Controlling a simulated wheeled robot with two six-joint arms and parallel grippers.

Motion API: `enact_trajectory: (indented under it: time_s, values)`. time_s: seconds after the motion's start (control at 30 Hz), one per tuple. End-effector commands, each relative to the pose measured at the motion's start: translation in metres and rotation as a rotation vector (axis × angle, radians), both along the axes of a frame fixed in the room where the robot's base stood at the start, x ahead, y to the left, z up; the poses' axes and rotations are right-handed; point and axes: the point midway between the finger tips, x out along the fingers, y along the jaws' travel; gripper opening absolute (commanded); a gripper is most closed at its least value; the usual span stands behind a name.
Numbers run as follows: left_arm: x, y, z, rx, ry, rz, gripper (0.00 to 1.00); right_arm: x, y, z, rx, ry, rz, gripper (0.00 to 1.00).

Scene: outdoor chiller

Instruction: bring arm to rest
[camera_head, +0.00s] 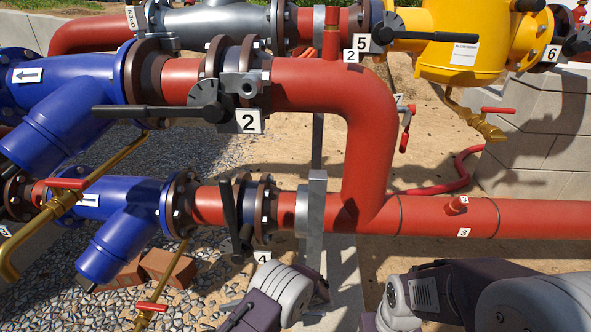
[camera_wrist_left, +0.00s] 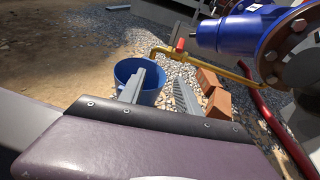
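My left arm (camera_head: 285,291) shows at the bottom middle of the head view, in front of the lower red pipe and near the label 4. In the left wrist view my left gripper (camera_wrist_left: 158,92) has its two grey fingers apart with nothing held between them. A blue bucket (camera_wrist_left: 150,72) and gravel show beyond the fingers. My right arm (camera_head: 445,292) shows its purple and grey links at the lower right of the head view. My right gripper is out of frame.
Red pipes (camera_head: 352,150) with blue strainers (camera_head: 75,80) and black valve handles stand ahead. A yellow strainer (camera_head: 455,38) is at the upper right. Brass drain pipes and bricks (camera_head: 166,268) are at the lower left. Sandy ground lies behind the pipes.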

Motion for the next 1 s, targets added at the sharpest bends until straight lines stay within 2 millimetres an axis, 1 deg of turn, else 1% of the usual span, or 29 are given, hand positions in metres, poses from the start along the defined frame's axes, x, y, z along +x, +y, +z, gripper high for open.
enact_trajectory:
  time_s: [0.03,0.17,0.27,0.37,0.5,0.6,0.73,0.87,0.9,1.0]
  values:
    - [-0.003,0.004,0.008,-0.045,-0.015,0.035,0.4,0.0,0.0,0.005,0.0,0.0,0.0,0.65]
    - [-0.018,0.014,0.018,-0.194,-0.071,0.152,0.4,0.0,0.0,0.012,0.0,0.0,0.0,0.65]
    - [-0.034,0.019,0.029,-0.328,-0.142,0.268,0.4,0.0,0.0,0.019,0.0,0.0,0.0,0.65]
    - [-0.053,0.02,0.044,-0.487,-0.252,0.421,0.4,0.0,0.0,0.028,0.0,0.0,0.0,0.65]
    - [-0.08,0.012,0.071,-0.723,-0.488,0.688,0.4,0.0,0.0,0.042,0.0,0.0,0.0,0.65]
    - [-0.091,0.005,0.088,-0.849,-0.669,0.856,0.4,0.0,0.0,0.05,0.0,0.0,0.0,0.65]
    - [-0.098,0.002,0.108,-0.962,-0.89,1.037,0.4,0.0,0.0,0.058,0.0,0.0,0.0,0.65]
    - [-0.102,0.004,0.128,-1.041,-1.114,1.191,0.4,0.0,0.0,0.066,0.0,0.0,0.0,0.65]
    - [-0.101,0.004,0.146,-1.049,-1.142,1.209,0.4,0.0,0.0,0.082,0.0,0.001,0.0,0.65]
    - [-0.101,0.003,0.18,-1.046,-1.129,1.201,0.4,0.0,0.0,0.118,0.0,0.0,0.0,0.65]
